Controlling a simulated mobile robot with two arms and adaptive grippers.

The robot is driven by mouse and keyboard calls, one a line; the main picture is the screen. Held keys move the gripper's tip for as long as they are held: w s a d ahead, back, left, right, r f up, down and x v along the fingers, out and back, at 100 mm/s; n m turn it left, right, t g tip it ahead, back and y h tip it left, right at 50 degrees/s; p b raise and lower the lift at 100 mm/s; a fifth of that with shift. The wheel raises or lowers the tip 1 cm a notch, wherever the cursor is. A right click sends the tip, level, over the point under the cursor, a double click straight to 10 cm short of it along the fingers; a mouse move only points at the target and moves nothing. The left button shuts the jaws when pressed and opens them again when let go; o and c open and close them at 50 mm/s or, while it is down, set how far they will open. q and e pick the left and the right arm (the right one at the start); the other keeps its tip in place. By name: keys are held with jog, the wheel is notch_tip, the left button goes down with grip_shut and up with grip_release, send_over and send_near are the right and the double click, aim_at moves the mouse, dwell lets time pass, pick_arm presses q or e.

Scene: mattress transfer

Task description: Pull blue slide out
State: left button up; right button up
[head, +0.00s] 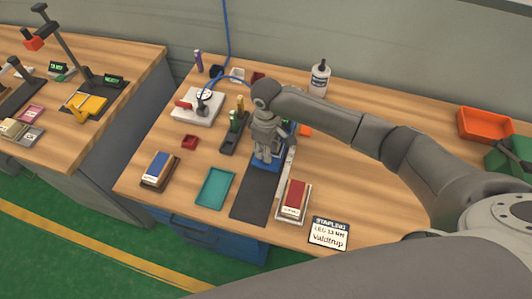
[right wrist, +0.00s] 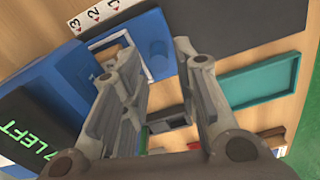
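The blue slide appears as a blue part (head: 258,166) under my right gripper (head: 264,154) in the head view, mostly hidden by it. In the right wrist view a blue body (right wrist: 75,62) lies left of the fingers, with a blue plate and a pale frame (right wrist: 101,43) near the left fingertip. I cannot tell whether a finger touches the blue part. My left gripper is not in view.
A dark mat (head: 258,195) lies in front of the blue part. Nearby are a teal tray (head: 215,188), a red-topped block (head: 294,196), a blue-topped block (head: 158,168) and a label card (head: 329,233). A display (right wrist: 30,135) reads "7 LEFT".

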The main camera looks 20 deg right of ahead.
notch_tip(320, 180, down, 3)
jog(key=shift+w+r, duration=0.1)
jog(key=shift+w, duration=0.05)
jog(key=shift+f, duration=0.75)
jog(key=shift+c, duration=0.2)
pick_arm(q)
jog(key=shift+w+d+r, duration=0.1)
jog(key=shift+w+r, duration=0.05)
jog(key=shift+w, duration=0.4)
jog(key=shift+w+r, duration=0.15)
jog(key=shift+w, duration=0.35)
pick_arm(e)
grip_shut()
